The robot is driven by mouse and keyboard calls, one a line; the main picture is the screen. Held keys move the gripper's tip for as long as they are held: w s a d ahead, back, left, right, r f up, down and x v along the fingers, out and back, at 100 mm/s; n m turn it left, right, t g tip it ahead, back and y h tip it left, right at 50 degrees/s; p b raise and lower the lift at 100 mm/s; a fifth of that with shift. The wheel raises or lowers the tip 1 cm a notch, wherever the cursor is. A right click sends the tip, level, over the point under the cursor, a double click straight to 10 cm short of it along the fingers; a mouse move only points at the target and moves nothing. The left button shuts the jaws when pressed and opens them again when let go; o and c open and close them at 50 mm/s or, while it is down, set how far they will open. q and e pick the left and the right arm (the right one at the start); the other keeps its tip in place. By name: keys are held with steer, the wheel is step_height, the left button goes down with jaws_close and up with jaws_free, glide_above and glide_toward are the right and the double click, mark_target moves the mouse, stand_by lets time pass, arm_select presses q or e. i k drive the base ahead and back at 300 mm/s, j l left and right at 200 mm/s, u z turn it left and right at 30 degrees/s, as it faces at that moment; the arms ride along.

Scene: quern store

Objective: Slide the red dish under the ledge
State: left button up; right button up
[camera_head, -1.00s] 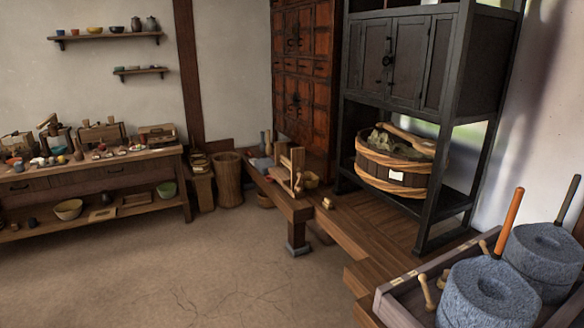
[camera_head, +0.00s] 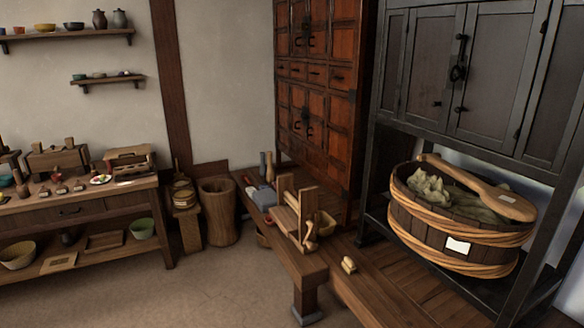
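I cannot make out a red dish for certain. An orange-red bowl (camera_head: 18,30), small in the picture, stands on the upper wall shelf (camera_head: 70,38) at the far left. A small white plate with coloured pieces (camera_head: 100,180) lies on the worktable. The long low wooden ledge (camera_head: 313,274) runs from the back wall toward the front right, with dark space under its edge. Neither of my grippers is in view.
A worktable (camera_head: 70,208) with boxes and small goods stands at left. A round wooden bin (camera_head: 218,212) stands at the back. A wooden tub (camera_head: 440,240) with a paddle sits under the dark cabinet (camera_head: 465,75). The floor (camera_head: 190,295) in front is clear.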

mark_target(269, 221)
steer(key=i, duration=0.85)
steer(key=i+z, duration=0.1)
steer(key=i, duration=0.75)
steer(key=i+j, duration=0.15)
steer(key=i, duration=0.7)
steer(key=z, duration=0.05)
